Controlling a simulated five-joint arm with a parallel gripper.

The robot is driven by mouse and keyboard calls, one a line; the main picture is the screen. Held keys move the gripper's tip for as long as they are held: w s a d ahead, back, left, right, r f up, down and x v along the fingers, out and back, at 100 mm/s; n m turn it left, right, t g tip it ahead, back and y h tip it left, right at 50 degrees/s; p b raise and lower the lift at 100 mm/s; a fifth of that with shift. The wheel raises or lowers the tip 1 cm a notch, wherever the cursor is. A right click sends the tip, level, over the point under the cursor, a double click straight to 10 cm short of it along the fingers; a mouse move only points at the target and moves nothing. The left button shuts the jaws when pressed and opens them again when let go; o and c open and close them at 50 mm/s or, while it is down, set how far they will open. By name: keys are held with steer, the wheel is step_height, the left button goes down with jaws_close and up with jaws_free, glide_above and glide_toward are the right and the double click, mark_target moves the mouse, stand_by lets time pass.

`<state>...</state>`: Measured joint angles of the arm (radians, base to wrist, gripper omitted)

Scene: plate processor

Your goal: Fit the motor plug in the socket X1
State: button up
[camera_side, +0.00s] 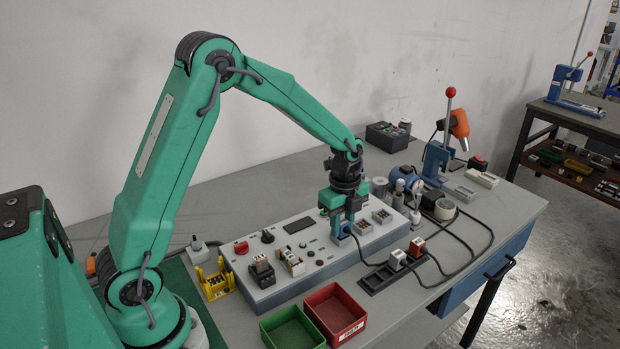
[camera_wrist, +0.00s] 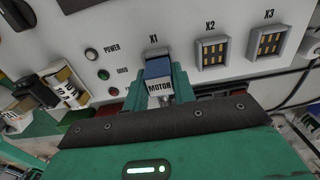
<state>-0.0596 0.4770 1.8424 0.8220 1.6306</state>
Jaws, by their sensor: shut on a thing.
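My gripper (camera_side: 343,228) is shut on the motor plug, a blue block with a white MOTOR label (camera_wrist: 159,87). In the wrist view the fingers (camera_wrist: 158,76) stand on either side of the plug. The plug is at the socket marked X1 on the grey panel (camera_wrist: 122,34) and covers most of that socket. Whether it is seated or just above, I cannot tell. Socket X2 (camera_wrist: 212,53) and socket X3 (camera_wrist: 268,43) are empty, with brass contacts showing. In the side view the fingers mostly hide the plug.
The panel carries knobs, lamps and relay-like blocks (camera_side: 291,262). A dark holder (camera_side: 378,278) in front carries a white plug (camera_side: 397,259) and a red plug (camera_side: 417,247), with black cables running right. Green (camera_side: 292,330) and red bins (camera_side: 335,313) stand at the front.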

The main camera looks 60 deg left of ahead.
steer(key=o, duration=1.1)
steer(key=shift+r, duration=0.1)
steer(key=shift+r, duration=3.8)
steer(key=shift+s+r, duration=0.3)
steer(key=shift+r, duration=0.1)
steer(key=s+d+r+n+t, duration=0.1)
steer(key=s+r+n, duration=0.3)
steer(key=s+n, duration=0.5)
steer(key=s+d+r+n+t, duration=0.1)
steer(key=s+r+n+t, duration=0.3)
steer(key=s+n, duration=0.5)
steer(key=s+r, duration=0.1)
steer(key=s, duration=0.3)
steer(key=shift+d+r+t, duration=0.25)
steer(key=shift+d+t, duration=0.05)
steer(key=shift+d, duration=0.05)
